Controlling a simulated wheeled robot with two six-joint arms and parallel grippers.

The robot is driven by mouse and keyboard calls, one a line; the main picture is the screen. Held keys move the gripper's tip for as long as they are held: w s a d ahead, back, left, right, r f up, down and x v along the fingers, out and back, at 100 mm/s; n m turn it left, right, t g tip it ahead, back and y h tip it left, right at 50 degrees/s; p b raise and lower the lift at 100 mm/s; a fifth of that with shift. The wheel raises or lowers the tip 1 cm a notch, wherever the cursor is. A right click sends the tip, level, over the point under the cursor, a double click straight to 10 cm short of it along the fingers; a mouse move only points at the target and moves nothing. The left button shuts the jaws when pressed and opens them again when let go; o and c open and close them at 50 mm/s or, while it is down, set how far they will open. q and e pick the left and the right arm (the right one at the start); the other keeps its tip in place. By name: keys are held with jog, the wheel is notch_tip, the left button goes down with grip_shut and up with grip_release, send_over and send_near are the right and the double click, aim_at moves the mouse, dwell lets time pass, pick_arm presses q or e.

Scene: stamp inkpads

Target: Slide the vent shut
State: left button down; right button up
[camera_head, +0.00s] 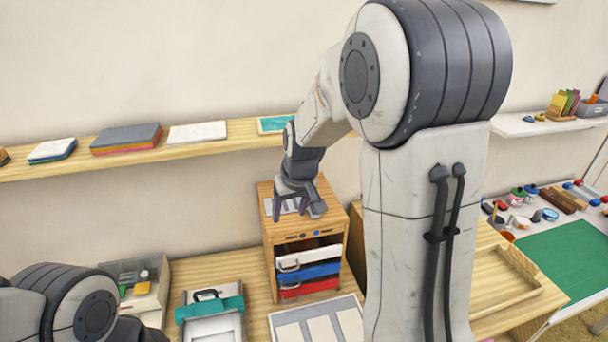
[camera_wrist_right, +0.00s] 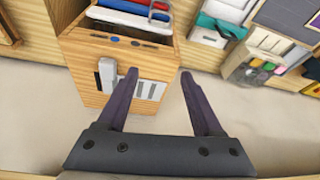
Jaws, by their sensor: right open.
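The vent (camera_wrist_right: 151,90) is a pale grey slotted plate on top of a small wooden drawer cabinet (camera_wrist_right: 78,58). A raised grey slider knob (camera_wrist_right: 107,74) stands at the plate's left end in the right wrist view. In the head view the vent (camera_head: 268,207) is partly hidden by my right gripper (camera_head: 291,213). That gripper is open and empty above the cabinet top. In the wrist view (camera_wrist_right: 159,74), one finger overlaps the plate beside the knob and the other lies past the cabinet's edge. Contact cannot be told. My left gripper is out of view.
The cabinet has white, blue and red drawers (camera_head: 308,270) in front. A shelf (camera_head: 78,164) with flat pads runs along the wall behind. A teal-clipped case (camera_head: 210,309) and a clear bin (camera_head: 140,285) stand left; a wooden tray (camera_head: 503,283) lies right.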

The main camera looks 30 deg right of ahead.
jog(key=w+d+r+m+h+p, duration=0.1)
jog(key=w+d+r+m+p, duration=0.15)
jog(key=d, duration=0.65)
jog(key=shift+n, duration=0.25)
jog(key=p+x, duration=0.1)
jog(key=x, duration=0.7)
jog(key=shift+d+f+p, duration=0.25)
jog(key=shift+f+p, duration=0.05)
jog(key=shift+p, duration=0.05)
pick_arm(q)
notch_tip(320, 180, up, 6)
pick_arm(e)
jog(key=shift+w+f+t, duration=0.3)
jog(key=shift+f, duration=0.4)
grip_shut()
